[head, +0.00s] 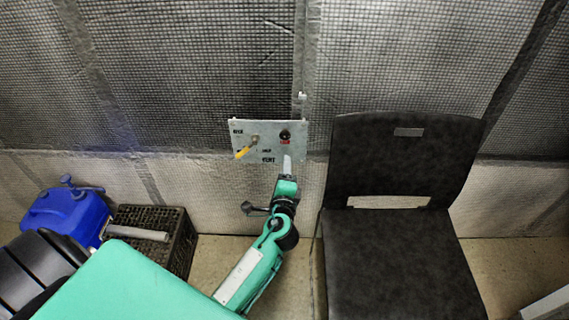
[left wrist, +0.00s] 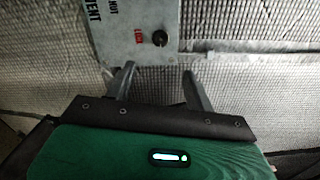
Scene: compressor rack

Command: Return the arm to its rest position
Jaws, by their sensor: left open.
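My left arm reaches up from the bottom of the head view. Its left gripper (head: 287,163) is at the lower right edge of a grey wall panel (head: 266,128), just below a black knob (head: 285,134) with a red label. In the left wrist view the two fingers of the left gripper (left wrist: 160,82) are spread with nothing between them. The black knob (left wrist: 160,38) shows beyond and above the fingertips, apart from them. My right gripper is in neither view.
A black chair (head: 400,250) stands close to the right of my left arm. A dark crate (head: 181,240) and a blue jerrycan (head: 65,215) stand at the left. A quilted silver wall (head: 190,60) closes off the back. Some floor is bare between the crate and chair.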

